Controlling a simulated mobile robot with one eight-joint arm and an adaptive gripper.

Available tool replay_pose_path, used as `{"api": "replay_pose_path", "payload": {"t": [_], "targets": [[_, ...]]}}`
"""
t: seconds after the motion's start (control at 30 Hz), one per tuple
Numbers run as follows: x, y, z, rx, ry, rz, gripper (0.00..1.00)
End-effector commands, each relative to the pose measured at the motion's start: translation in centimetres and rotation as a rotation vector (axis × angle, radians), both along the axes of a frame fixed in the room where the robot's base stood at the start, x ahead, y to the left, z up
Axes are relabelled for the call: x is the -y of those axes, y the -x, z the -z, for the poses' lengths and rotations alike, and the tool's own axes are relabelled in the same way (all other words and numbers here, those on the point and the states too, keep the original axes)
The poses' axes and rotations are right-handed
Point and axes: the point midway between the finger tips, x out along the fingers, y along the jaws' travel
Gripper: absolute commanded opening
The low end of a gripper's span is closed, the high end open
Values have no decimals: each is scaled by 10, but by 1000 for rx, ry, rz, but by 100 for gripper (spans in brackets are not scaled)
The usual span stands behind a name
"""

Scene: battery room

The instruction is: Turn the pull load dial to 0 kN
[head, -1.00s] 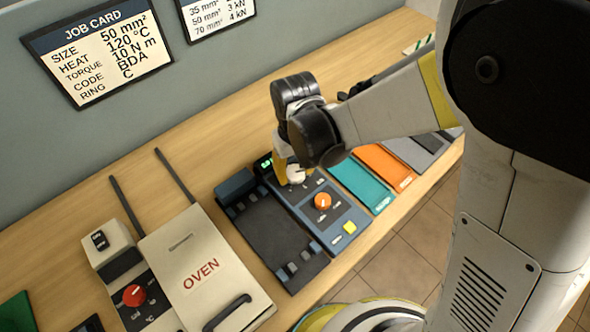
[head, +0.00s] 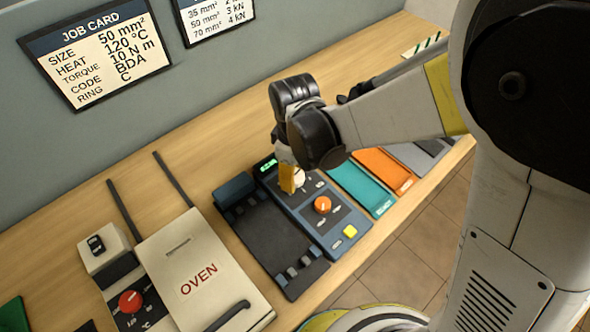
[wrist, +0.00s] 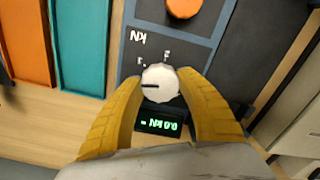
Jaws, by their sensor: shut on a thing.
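The pull load dial (wrist: 160,83) is a white round knob on a blue-grey panel, below an orange knob in the upside-down wrist view. My gripper (wrist: 161,80) has its yellow fingers on either side of the dial, shut on it. A dark pointer line on the dial points left in the wrist view. In the head view the dial (head: 299,178) is partly hidden by my gripper (head: 290,179), and the lit display (head: 266,165) is too small to read.
The panel's orange knob (head: 322,205) and yellow button (head: 350,231) lie nearer the bench's front edge. A teal tray (head: 361,188) and an orange tray (head: 383,168) lie to the right. The oven (head: 200,265) is at left. A job card (head: 96,50) hangs on the wall.

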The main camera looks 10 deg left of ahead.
Motion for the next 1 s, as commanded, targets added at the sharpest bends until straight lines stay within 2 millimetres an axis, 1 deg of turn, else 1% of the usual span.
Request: {"api": "replay_pose_path", "payload": {"t": [0.23,0.5,0.7,1.0], "targets": [[0,0,0,0,0,-187,14],[0,0,0,0,0,-315,14],[0,0,0,0,0,-357,14],[0,0,0,0,0,-367,14]]}}
